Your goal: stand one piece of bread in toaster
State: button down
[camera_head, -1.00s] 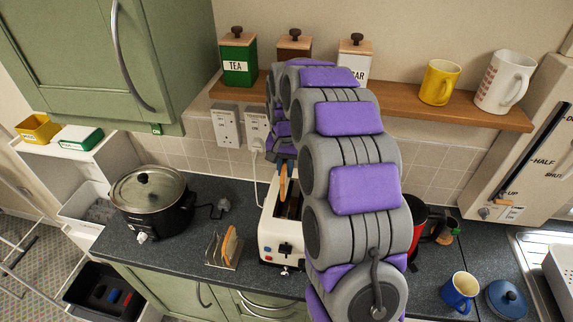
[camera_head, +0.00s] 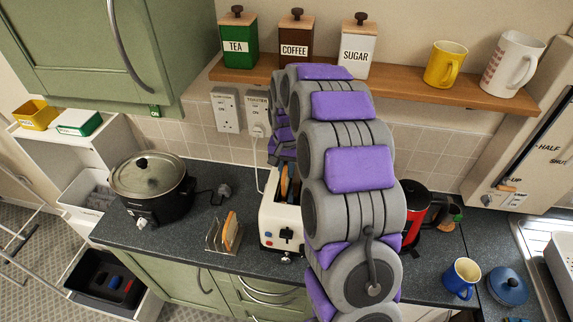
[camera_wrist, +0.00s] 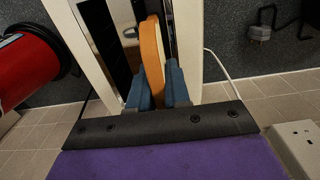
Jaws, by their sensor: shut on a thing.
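The white toaster (camera_head: 268,232) stands on the dark worktop, partly hidden behind my arm; its pale casing also shows in the wrist view (camera_wrist: 82,40). My gripper (camera_wrist: 158,88) is shut on a slice of bread (camera_wrist: 152,60), with a blue finger on each side. The slice is held on edge, at a toaster slot; its lower part seems to be within the slot, but how deep I cannot tell. In the head view the held bread (camera_head: 284,182) shows at the toaster's top. Another slice (camera_head: 231,230) stands in a wire rack (camera_head: 214,240) left of the toaster.
A black slow cooker (camera_head: 150,190) stands on the left. A red and black kettle (camera_head: 415,212) is close to the right of my arm. A blue mug (camera_head: 461,278) and blue lidded pot (camera_head: 507,287) are farther right. A wooden shelf (camera_head: 400,83) with canisters runs above.

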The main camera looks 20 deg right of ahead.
jog(key=shift+f, duration=0.35)
jog(key=c, duration=1)
grip_release()
notch_tip(320, 180, up, 17)
jog(key=shift+r, duration=0.15)
